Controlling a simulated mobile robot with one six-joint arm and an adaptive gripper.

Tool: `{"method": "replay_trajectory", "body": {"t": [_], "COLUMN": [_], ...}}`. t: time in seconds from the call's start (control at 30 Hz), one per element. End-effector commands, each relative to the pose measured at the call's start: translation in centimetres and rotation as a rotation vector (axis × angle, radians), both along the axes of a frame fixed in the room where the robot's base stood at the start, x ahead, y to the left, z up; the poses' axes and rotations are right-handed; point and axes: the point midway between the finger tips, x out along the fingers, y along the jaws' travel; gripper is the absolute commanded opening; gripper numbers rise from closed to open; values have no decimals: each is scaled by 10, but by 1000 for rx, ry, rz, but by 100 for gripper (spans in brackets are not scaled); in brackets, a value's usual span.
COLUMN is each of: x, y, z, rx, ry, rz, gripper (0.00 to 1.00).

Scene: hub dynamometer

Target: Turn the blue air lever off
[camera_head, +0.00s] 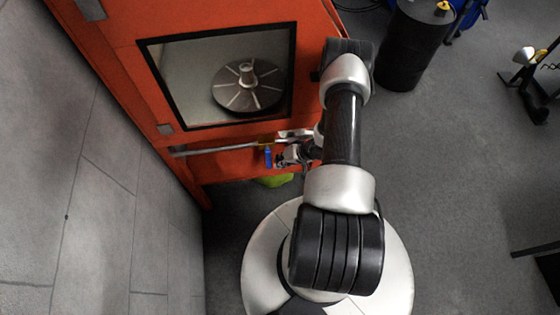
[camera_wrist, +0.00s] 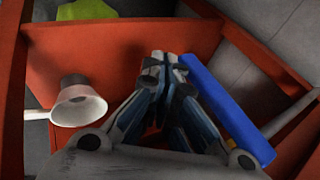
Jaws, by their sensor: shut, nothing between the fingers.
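The blue air lever (camera_head: 268,157) hangs below a grey pipe on the front of the orange machine. In the wrist view the blue lever (camera_wrist: 228,108) is a long bar slanting down to the right, with a yellow part near its lower end. My gripper (camera_head: 282,160) is just right of the lever in the head view. In the wrist view my gripper (camera_wrist: 166,62) is shut and empty, its fingertips close beside the lever's upper end. I cannot tell whether they touch it.
The orange machine (camera_head: 118,50) has a window with a round disc (camera_head: 248,86) behind it. The grey pipe (camera_head: 215,148) runs along its front. A white cone-shaped fitting (camera_wrist: 78,102) is left of my gripper. A yellow-green object (camera_head: 274,181) lies below. A dark cylinder (camera_head: 410,45) stands at right.

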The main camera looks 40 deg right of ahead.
Motion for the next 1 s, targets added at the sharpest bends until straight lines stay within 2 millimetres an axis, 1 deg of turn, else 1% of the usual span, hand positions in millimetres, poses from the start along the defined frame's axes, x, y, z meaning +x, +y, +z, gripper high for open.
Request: {"method": "replay_trajectory", "body": {"t": [0.17,0.27,0.37,0.6,0.7,0.83,1.0], "x": [-1,-6,-14,-41,-49,-57,-60], "y": [-1,-4,-10,-24,-28,-32,-33], "z": [2,10,25,68,82,93,99], "rx": [0,-1,-2,-3,-2,-1,0], "ry": [-1,0,-2,-1,-1,-1,0], "rz": [-1,-3,-4,-3,-3,-2,0], "gripper": [0,0,0,0,0,0,0]}}
